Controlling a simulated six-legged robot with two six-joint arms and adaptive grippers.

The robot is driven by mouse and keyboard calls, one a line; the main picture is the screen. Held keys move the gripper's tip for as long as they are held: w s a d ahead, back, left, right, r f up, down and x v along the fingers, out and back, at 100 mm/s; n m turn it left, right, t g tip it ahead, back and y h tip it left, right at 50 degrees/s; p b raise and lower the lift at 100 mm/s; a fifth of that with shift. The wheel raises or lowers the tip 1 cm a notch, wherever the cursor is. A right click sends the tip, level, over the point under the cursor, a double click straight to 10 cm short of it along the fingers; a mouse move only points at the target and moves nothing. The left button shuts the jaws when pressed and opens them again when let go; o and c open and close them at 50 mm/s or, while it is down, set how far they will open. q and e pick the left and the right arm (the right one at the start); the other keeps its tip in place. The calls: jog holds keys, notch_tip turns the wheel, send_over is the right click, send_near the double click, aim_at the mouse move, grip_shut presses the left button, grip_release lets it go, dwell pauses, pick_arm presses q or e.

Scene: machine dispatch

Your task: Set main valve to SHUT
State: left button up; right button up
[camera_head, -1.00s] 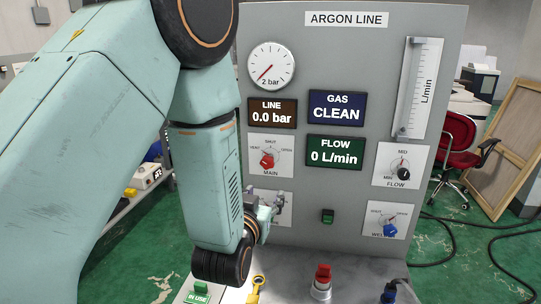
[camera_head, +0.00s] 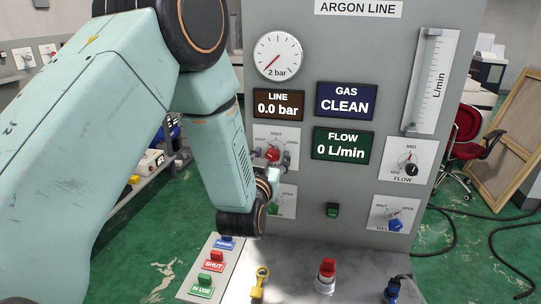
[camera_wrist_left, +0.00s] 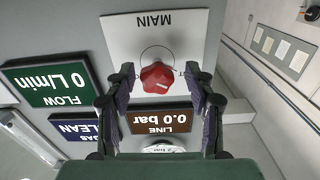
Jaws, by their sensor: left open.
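The main valve is a red knob (camera_head: 272,154) on a white plate on the grey panel, with VENT, SHUT and OPEN marks around it. In the left wrist view the knob (camera_wrist_left: 158,78) sits upside down near the middle, below the word MAIN. My left gripper (camera_head: 274,160) is at the knob. Its two fingers (camera_wrist_left: 160,72) are open, one on each side of the knob, with gaps visible between. I cannot tell which mark the knob points to. My right gripper is out of view.
The line display (camera_head: 278,104) reads 0.0 bar and the flow display (camera_head: 343,144) reads 0 L/min. A green-marked plate (camera_head: 283,204) is partly hidden below the main valve.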

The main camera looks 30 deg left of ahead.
pick_arm(q)
jog(key=shift+s+d+r, duration=0.1)
jog(key=shift+d+r, duration=0.2)
jog(key=shift+d, duration=0.05)
jog(key=shift+w+a+f, duration=0.1)
jog(key=shift+w+f, duration=0.1)
jog(key=shift+c, duration=0.8)
jog(key=shift+w+a+f, duration=0.1)
jog(key=shift+w+a, duration=0.05)
jog(key=shift+a, duration=0.1)
jog(key=c, duration=0.3)
jog(key=shift+d, duration=0.25)
jog(key=c, duration=0.5)
jog(key=shift+a, duration=0.1)
grip_shut()
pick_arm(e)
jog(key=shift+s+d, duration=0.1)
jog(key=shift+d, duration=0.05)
